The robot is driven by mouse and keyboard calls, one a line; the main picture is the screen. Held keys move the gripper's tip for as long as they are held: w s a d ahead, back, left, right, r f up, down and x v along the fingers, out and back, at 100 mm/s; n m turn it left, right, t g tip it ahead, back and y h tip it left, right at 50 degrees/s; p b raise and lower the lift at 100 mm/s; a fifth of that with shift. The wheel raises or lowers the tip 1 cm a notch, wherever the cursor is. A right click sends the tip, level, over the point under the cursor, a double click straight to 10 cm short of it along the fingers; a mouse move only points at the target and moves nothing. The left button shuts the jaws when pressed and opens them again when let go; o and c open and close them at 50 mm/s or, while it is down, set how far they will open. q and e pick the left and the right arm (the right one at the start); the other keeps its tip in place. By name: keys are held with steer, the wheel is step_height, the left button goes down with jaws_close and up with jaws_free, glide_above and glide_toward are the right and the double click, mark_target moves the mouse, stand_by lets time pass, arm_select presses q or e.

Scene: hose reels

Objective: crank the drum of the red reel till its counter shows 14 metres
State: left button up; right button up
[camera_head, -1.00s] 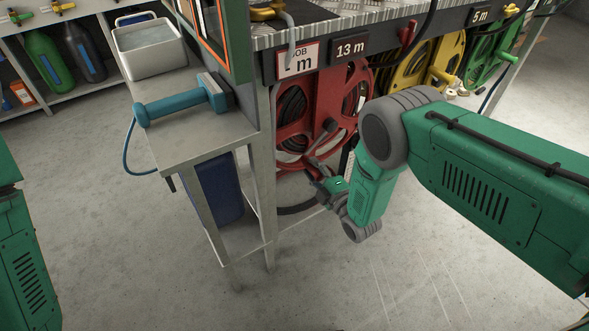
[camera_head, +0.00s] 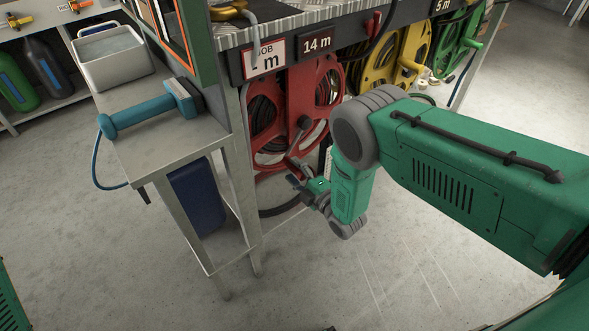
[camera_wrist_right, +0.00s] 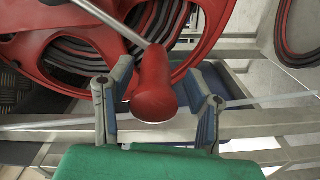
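The red reel (camera_head: 322,82) hangs under the bench, and the counter (camera_head: 318,42) above it reads 14 m. Its crank arm points down and left from the hub in the head view. In the right wrist view the crank's red knob (camera_wrist_right: 154,92) stands between the blue-padded fingers of my right gripper (camera_wrist_right: 160,100). The fingers are apart, with a visible gap on the knob's right side. In the head view the right gripper (camera_head: 297,184) is small, just below the crank's end. My left gripper is out of view.
A yellow reel (camera_head: 385,60) and a green reel (camera_head: 452,42) hang to the right. A side table (camera_head: 165,145) with a teal scanner-like tool (camera_head: 150,110) stands left. The floor in front is clear.

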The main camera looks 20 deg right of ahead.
steer(key=shift+w+d+r, duration=0.1)
steer(key=shift+r, duration=0.05)
steer(key=shift+s, duration=0.2)
steer(key=v, duration=1.1)
steer(key=shift+s, duration=0.25)
steer(key=shift+d, duration=0.1)
steer(key=s+d+r+m+g+h+p, duration=0.1)
steer(key=s+r+m+g+h+p, duration=0.1)
steer(key=s+m+g, duration=0.3)
steer(key=s+d+r+m+g+h+p, duration=0.1)
steer(key=s+r+m+g+p, duration=0.4)
steer(key=s, duration=0.9)
steer(key=s+d+r+m+g+h+p, duration=0.1)
steer(key=s+r+m+g+h+p, duration=0.1)
steer(key=s+m+g, duration=0.4)
steer(key=s+r+m+p, duration=0.1)
steer(key=s+m+p, duration=0.1)
steer(key=s, duration=0.1)
steer(key=shift+s+d+r+h, duration=0.25)
steer(key=shift+h, duration=0.05)
